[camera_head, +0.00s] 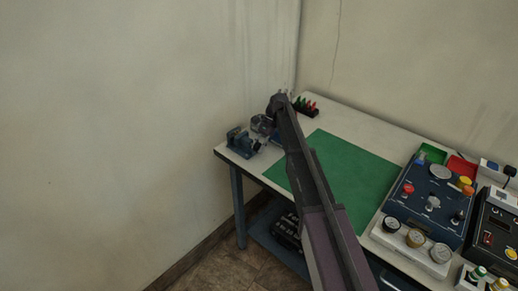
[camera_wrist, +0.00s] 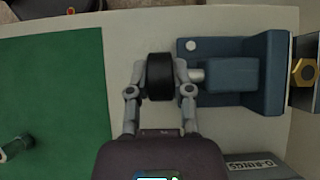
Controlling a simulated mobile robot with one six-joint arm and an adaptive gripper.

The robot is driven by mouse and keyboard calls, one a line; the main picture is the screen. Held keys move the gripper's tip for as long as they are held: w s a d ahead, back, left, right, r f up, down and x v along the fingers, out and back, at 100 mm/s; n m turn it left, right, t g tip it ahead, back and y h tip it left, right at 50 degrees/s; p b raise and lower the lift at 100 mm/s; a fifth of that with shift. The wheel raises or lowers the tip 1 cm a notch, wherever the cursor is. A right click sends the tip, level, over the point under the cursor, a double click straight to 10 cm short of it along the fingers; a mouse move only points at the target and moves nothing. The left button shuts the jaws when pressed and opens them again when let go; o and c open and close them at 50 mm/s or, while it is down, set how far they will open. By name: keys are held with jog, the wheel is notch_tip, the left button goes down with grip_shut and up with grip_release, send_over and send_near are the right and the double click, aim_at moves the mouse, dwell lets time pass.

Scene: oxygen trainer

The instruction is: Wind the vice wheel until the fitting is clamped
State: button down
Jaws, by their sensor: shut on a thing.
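The blue vice (camera_wrist: 230,72) stands on the table at the right of the wrist view. It also shows at the table's far left corner in the head view (camera_head: 239,143). Its black wheel (camera_wrist: 160,77) sits at the left end of a short light shaft. My gripper (camera_wrist: 160,88) is shut on the wheel, one finger on each side of it. The brass hex fitting (camera_wrist: 304,72) is at the right edge of the wrist view, beside the vice's dark jaw face. I cannot tell whether the jaw touches it. The far jaw is cut off by the frame.
A green mat (camera_head: 345,175) covers the table's middle. A box marked O-RINGS (camera_wrist: 258,166) stands near the vice. A rack with red and green handles (camera_head: 306,107) is at the back edge. The blue gauge panel (camera_head: 430,205) stands at the right.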

jog(key=shift+s+d, duration=0.15)
jog(key=c, duration=0.8)
grip_release()
jog(key=shift+r+p, duration=0.1)
jog(key=shift+p, duration=0.25)
